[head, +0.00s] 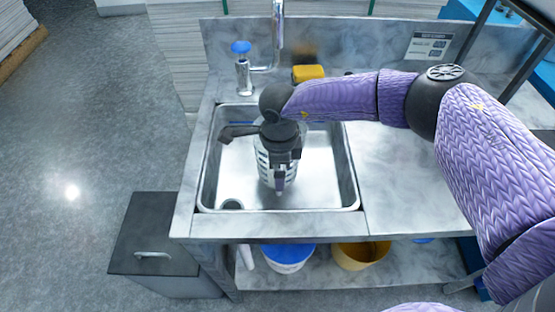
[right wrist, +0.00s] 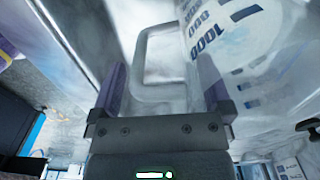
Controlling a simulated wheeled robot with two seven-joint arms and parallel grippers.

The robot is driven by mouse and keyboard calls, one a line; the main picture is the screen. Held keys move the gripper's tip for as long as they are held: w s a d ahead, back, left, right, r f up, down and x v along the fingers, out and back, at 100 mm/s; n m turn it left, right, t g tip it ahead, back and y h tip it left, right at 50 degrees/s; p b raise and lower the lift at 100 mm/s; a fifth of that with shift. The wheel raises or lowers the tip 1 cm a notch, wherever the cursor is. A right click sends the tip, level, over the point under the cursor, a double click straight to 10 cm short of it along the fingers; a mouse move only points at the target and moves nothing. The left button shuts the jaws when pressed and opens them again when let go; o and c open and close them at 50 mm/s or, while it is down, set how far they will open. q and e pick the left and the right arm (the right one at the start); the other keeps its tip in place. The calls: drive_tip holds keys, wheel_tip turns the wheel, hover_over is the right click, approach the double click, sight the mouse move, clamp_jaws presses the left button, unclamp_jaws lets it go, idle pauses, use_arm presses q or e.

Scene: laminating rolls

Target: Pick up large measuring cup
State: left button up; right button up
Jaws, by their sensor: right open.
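The large measuring cup (head: 264,170) is clear with dark blue markings and stands in the steel sink, partly hidden behind my right gripper (head: 281,183) in the head view. In the right wrist view the cup's body (right wrist: 265,50) fills the upper right, and its clear handle (right wrist: 141,68) rises in the middle. My right gripper (right wrist: 160,95) is open, with one purple-padded finger on each side of the handle's lower part. Whether the fingers touch the handle I cannot tell. My left gripper is not in view.
The sink (head: 205,180) has raised walls around the cup. A faucet (head: 278,40) and a yellow sponge-like block (head: 308,73) are at the back. Bare counter (head: 400,190) lies to the right. A blue-and-white bucket (head: 288,260) and a yellow bucket (head: 360,256) sit on the shelf below.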

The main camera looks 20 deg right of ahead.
clamp_jaws()
idle(0.4)
